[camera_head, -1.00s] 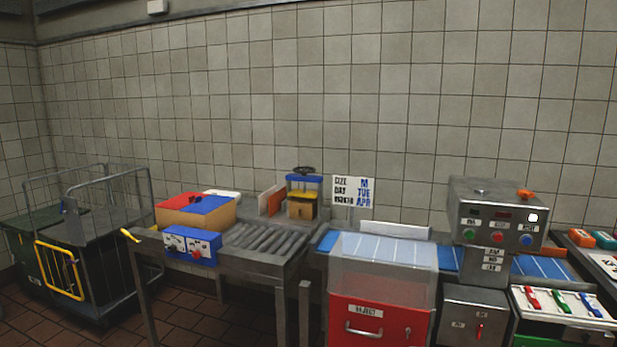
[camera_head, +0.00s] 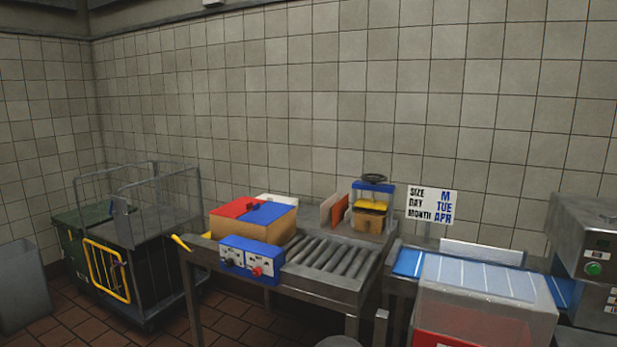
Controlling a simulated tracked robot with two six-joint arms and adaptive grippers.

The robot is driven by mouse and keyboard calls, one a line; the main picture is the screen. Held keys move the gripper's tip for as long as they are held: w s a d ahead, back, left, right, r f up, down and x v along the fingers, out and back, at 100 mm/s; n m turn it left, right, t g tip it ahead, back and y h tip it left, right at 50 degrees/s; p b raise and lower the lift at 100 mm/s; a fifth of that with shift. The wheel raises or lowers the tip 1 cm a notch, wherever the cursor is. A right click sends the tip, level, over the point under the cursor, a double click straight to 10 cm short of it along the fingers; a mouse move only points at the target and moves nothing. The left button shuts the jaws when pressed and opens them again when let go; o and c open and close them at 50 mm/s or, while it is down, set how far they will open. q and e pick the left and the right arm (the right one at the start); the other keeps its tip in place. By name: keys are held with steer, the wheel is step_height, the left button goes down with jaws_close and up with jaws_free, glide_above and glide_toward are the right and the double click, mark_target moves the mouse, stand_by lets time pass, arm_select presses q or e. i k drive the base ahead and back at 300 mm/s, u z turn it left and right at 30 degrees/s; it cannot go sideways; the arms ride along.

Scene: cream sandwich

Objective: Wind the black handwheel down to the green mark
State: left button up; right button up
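The black handwheel (camera_head: 374,178) sits on top of a small press with a blue crossbar (camera_head: 373,187). The press stands at the back right of the roller table. Below the crossbar are a yellow part (camera_head: 371,206) and a brown block (camera_head: 369,219). A green mark cannot be made out at this distance. Neither of my grippers is in view.
The roller table (camera_head: 328,256) carries a red and blue topped box (camera_head: 252,219) and a blue control box (camera_head: 250,259). A sign (camera_head: 433,204) and a clear-topped bin (camera_head: 484,303) stand to the right. A wire cage cart (camera_head: 136,249) stands left.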

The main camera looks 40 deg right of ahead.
mark_target(373, 179)
steer(key=i, duration=0.9)
steer(key=z, duration=0.7)
steer(key=i, duration=0.6)
steer(key=z, duration=0.5)
steer(key=k, duration=0.9)
steer(key=z, duration=0.15)
steer(key=i, duration=0.9)
steer(key=u, duration=0.1)
